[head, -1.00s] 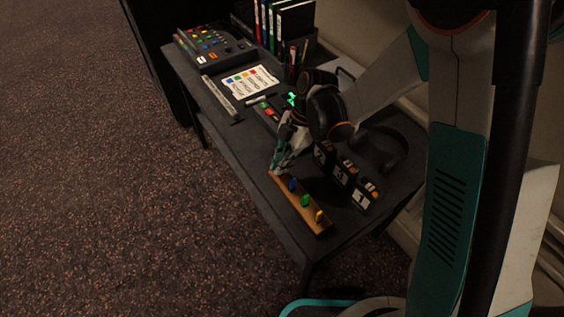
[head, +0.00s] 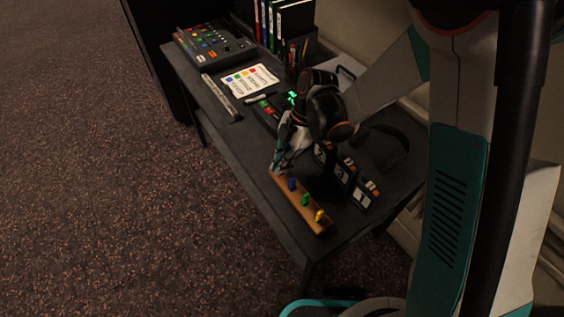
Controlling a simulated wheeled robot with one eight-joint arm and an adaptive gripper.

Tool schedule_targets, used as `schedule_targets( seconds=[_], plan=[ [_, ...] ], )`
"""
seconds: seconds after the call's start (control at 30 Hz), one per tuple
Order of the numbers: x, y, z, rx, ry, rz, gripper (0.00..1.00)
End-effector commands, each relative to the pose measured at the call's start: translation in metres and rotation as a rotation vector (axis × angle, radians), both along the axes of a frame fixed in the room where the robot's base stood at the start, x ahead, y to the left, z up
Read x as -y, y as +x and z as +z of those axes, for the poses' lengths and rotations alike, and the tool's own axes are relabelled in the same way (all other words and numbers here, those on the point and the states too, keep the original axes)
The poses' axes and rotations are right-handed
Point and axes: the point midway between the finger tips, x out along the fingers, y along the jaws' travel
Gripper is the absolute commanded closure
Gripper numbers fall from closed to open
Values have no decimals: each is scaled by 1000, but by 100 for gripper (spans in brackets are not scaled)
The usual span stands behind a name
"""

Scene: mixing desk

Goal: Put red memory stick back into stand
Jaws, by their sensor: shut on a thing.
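The stand is a long wooden block (head: 312,219) near the front edge of the desk. A blue memory stick (head: 292,184), a green one (head: 305,200) and a yellow one (head: 319,215) stand upright in it. My gripper (head: 277,170) points down at the stand's far left end, beside the blue stick. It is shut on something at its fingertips. The red memory stick is not clearly visible; the fingers hide what they hold. I cannot tell whether it touches the stand.
Numbered black boxes (head: 341,172) stand right of the wooden stand, with headphones (head: 388,148) behind them. A colour-coded card (head: 249,80), a grey ruler-like bar (head: 220,97) and a mixing console (head: 214,44) lie farther back. Folders (head: 290,24) and a pen holder (head: 298,57) stand at the rear.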

Motion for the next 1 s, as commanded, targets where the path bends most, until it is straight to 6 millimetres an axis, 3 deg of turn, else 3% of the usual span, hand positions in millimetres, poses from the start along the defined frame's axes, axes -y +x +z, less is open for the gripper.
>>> schedule_targets(
  seconds=[0.1, 0.2, 0.23, 0.67, 1.0],
  plan=[
    [0, 0, -2, 0, 0, 0, 100],
    [0, 0, -2, 0, 0, 0, 73],
    [0, 0, -2, 0, 0, 0, 70],
    [2, 2, 5, 0, 0, -1, 70],
    [22, 16, 63, 0, 0, -3, 70]
  ],
)
